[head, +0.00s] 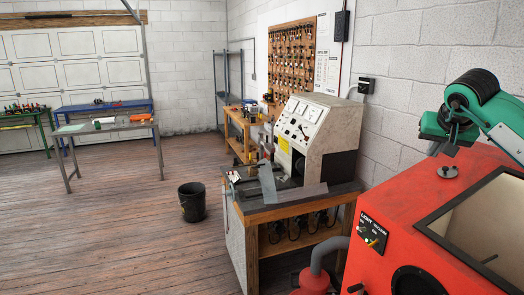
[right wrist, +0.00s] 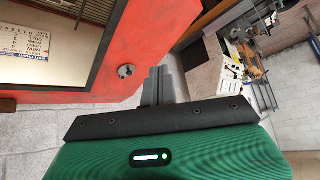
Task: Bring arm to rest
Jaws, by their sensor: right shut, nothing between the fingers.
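My right arm comes in from the right edge of the head view, green and black, above the red cabinet. Its gripper (head: 435,150) is small there, just above the cabinet's top. In the right wrist view the two dark grey fingers (right wrist: 158,72) lie together, shut and empty, beyond the green housing and black plate. My left arm and gripper are not in view.
The red cabinet (head: 385,205), with a round knob (head: 447,172) on top, is close under my right gripper. A test machine (head: 318,125) stands on the wooden bench (head: 285,208). A black bucket (head: 192,203) and open wooden floor (head: 100,235) lie left.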

